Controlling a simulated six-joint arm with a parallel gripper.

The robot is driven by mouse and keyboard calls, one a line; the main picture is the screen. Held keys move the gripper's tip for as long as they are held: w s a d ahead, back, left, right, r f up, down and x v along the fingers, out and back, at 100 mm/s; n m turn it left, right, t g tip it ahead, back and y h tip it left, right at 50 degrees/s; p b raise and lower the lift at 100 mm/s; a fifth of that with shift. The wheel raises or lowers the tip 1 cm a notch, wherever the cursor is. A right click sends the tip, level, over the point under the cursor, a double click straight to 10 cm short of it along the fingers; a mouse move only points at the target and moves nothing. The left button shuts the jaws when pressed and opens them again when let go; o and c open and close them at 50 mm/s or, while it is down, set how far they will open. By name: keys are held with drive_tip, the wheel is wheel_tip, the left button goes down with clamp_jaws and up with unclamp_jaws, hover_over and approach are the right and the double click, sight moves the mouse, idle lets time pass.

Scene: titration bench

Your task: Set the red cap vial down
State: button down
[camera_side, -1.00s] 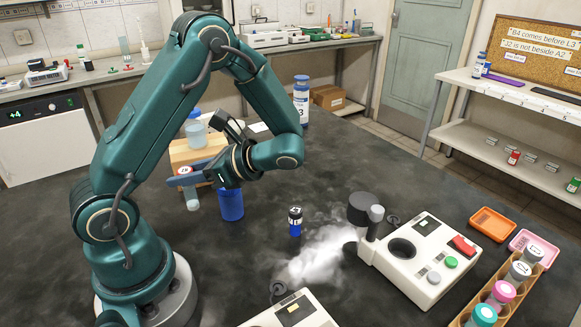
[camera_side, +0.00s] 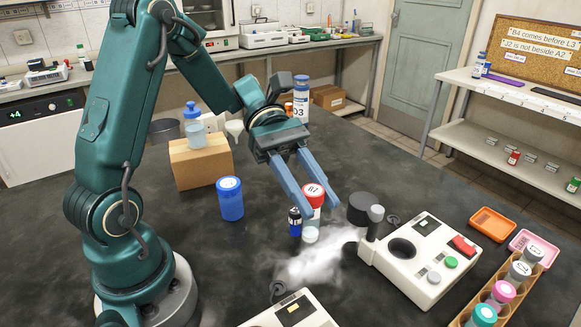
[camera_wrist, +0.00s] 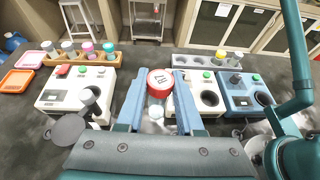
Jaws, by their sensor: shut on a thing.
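The red cap vial (camera_side: 314,192) is between the two blue fingers of my gripper (camera_side: 320,207) in the side view, roughly upright. Its clear lower part is near the dark bench, beside a white vapor cloud; I cannot tell whether it touches the bench. The wrist view shows its red-rimmed, white-topped cap (camera_wrist: 160,82) between the fingertips (camera_wrist: 160,75). My gripper is shut on this vial. A small blue vial with a dark cap (camera_side: 294,222) stands just left of it in the side view.
A white device with a round well (camera_side: 420,258) stands to the right, with a dark disc (camera_side: 362,208) at its left. A vial rack (camera_side: 505,295) and an orange tray (camera_side: 492,224) lie far right.

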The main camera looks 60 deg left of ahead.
drive_tip(key=w+a+r+n+t, duration=0.1)
drive_tip(key=w+a+n+t, duration=0.2)
drive_tip(key=w+t, duration=0.15)
drive_tip(key=shift+g, duration=0.45)
drive_tip(key=shift+s+d+f, duration=0.1)
drive_tip(key=shift+d+f, duration=2.65)
drive_tip(key=shift+d, duration=0.15)
drive_tip(key=shift+s+d+f, duration=0.1)
drive_tip(key=shift+d+f, duration=2.6)
drive_tip(key=shift+d, duration=0.15)
drive_tip(key=c, duration=0.5)
unclamp_jaws()
drive_tip(key=shift+f, duration=0.1)
drive_tip(key=shift+c, duration=0.2)
